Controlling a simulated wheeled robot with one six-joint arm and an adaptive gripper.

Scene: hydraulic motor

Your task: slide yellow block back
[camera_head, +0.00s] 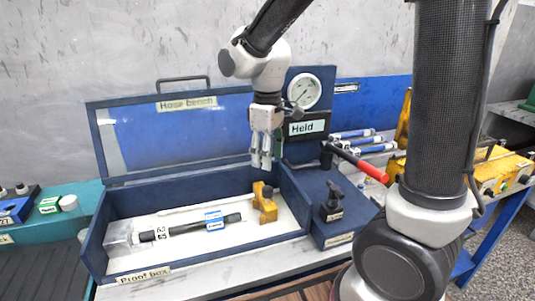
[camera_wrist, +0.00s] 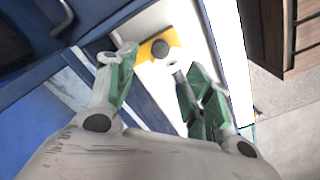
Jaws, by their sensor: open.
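A yellow block (camera_head: 265,203) with a dark round knob stands in the right part of the open blue proof box (camera_head: 190,250). A black hose (camera_head: 190,227) with a blue and white label lies to its left on the white floor of the box. My gripper (camera_head: 262,163) points down above the block, apart from it, open and empty. In the wrist view the block (camera_wrist: 160,46) shows between and beyond the two fingertips of my gripper (camera_wrist: 148,60).
The raised lid (camera_head: 180,130) stands behind the box. To the right are a gauge panel (camera_head: 303,92), a red-handled lever (camera_head: 365,168) and a black valve handle (camera_head: 333,203). A yellow unit (camera_head: 500,168) stands at the far right.

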